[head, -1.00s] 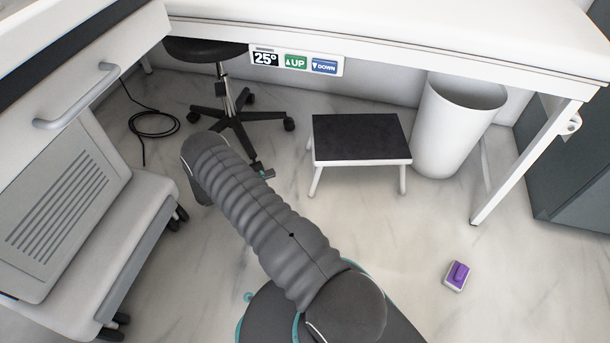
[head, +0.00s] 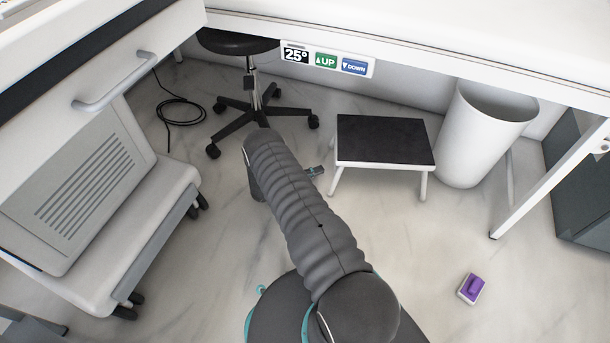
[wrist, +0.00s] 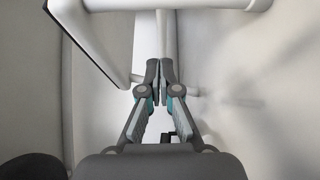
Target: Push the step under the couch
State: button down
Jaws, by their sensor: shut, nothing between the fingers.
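The step (head: 385,141) is a low stool with a dark top and white legs. It stands upright on the floor, below the front edge of the white couch (head: 450,79) in the head view. My gripper (head: 316,171) is just left of the step's near left leg, low down and partly hidden by my arm. In the wrist view my gripper (wrist: 166,69) has its fingertips together with nothing between them. White tubes and a dark-edged panel, apparently the step (wrist: 92,38), lie close ahead of the fingers. I cannot tell whether they touch.
A white bin (head: 478,135) stands close to the step's right side. A wheeled black stool (head: 262,112) and a black cable (head: 182,113) are to the left. A grey cart (head: 110,215) stands at far left. A purple-and-white object (head: 471,289) lies on the open floor at front right.

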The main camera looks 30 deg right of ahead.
jog(key=shift+s+d, duration=1.1)
jog(key=shift+s, duration=0.3)
jog(key=shift+s, duration=0.1)
jog(key=shift+s+d, duration=0.55)
jog(key=shift+d, duration=0.05)
jog(key=shift+w+a+f+b, duration=0.1)
jog(key=shift+w+a+b, duration=0.25)
jog(key=shift+b, duration=0.25)
jog(key=shift+w+a+f+b, duration=0.2)
jog(key=shift+w+a+b, duration=0.8)
jog(key=shift+w+b, duration=0.15)
jog(key=a, duration=0.6)
jog(key=a+p, duration=0.1)
jog(key=a, duration=0.2)
jog(key=shift+w+r, duration=0.35)
jog(key=shift+a, duration=0.5)
